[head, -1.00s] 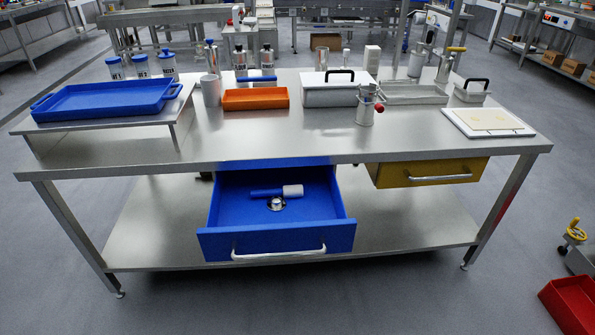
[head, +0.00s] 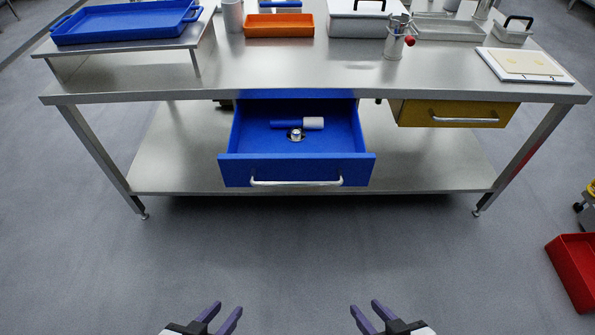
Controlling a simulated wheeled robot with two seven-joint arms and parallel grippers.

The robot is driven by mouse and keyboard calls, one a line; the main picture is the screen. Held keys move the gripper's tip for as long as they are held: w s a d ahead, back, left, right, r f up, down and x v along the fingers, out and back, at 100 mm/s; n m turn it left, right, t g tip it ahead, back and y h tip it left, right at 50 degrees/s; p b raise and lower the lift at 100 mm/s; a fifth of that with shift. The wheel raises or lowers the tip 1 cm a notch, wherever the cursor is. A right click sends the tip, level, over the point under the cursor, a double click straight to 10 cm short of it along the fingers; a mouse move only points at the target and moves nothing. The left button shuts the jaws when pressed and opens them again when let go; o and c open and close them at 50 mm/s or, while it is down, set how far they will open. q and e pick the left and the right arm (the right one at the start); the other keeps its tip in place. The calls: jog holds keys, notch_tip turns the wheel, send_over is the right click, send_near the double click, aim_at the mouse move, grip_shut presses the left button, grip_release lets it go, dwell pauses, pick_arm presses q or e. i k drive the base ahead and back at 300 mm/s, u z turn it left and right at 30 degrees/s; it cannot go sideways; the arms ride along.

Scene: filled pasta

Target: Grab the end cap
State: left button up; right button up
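A small round metal piece (head: 295,135), which looks like the end cap, lies in the open blue drawer (head: 296,170). A blue and white cylindrical tool (head: 313,123) lies just behind it in the same drawer. My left gripper (head: 227,312) is open and empty at the bottom of the head view, over the floor and well in front of the drawer. My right gripper (head: 365,311) is also open and empty at the bottom, to the right. Both are apart from the drawer and the table.
The steel table (head: 290,70) carries a blue tray (head: 125,22), an orange tray (head: 279,26), a metal device with a red knob (head: 396,38) and a white board (head: 525,65). A yellow drawer (head: 455,113) is shut. A red bin (head: 577,268) stands right. The floor in front is clear.

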aim_at(295, 135)
jog(key=u, duration=0.1)
jog(key=k, duration=0.4)
jog(key=u, duration=1.05)
jog(key=i, duration=0.95)
jog(key=z, duration=0.8)
